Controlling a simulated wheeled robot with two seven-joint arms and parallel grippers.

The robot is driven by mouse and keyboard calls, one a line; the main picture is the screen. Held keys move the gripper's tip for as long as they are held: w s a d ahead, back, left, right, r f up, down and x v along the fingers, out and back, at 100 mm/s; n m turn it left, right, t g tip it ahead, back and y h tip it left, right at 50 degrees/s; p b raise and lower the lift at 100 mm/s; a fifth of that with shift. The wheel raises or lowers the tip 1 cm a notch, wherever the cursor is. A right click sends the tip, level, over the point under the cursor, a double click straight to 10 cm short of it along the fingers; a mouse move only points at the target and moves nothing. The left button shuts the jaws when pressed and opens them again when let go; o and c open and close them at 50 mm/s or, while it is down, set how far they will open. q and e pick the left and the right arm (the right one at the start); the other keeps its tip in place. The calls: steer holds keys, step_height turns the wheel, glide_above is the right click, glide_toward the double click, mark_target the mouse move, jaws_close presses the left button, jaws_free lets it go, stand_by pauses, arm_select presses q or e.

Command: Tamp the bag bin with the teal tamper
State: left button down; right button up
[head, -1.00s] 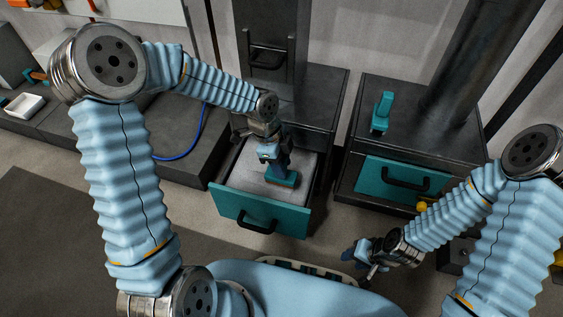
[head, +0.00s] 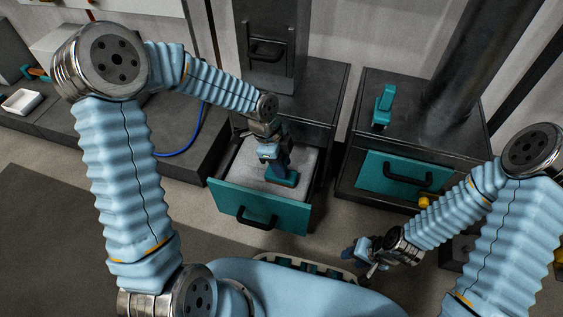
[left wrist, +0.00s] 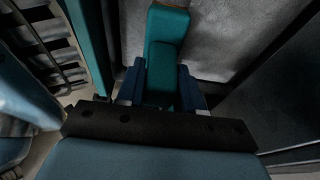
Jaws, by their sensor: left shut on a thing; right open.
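The teal tamper (head: 285,179) is held upright in my left gripper (head: 272,155), inside the pulled-out bag bin (head: 258,207) with its teal front. Its foot is over the grey bag filling (head: 255,168), near the bin's right side. I cannot tell whether it presses on the filling. In the left wrist view the tamper (left wrist: 165,50) stands between the two blue fingers of the left gripper (left wrist: 160,88), with grey filling beyond. My right gripper (head: 362,252) is open, low in front of my body and away from the bins.
A second teal tool (head: 383,105) stands on the right cabinet, above a teal drawer (head: 393,178) that looks closed. A low dark bench with a blue cable (head: 190,140) and white tray (head: 21,101) is at left. Floor before the bins is clear.

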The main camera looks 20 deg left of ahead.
stand_by(0.5)
arm_select(q)
step_height(320, 180, up, 7)
steer(key=p, duration=0.6)
steer(key=shift+r, duration=0.1)
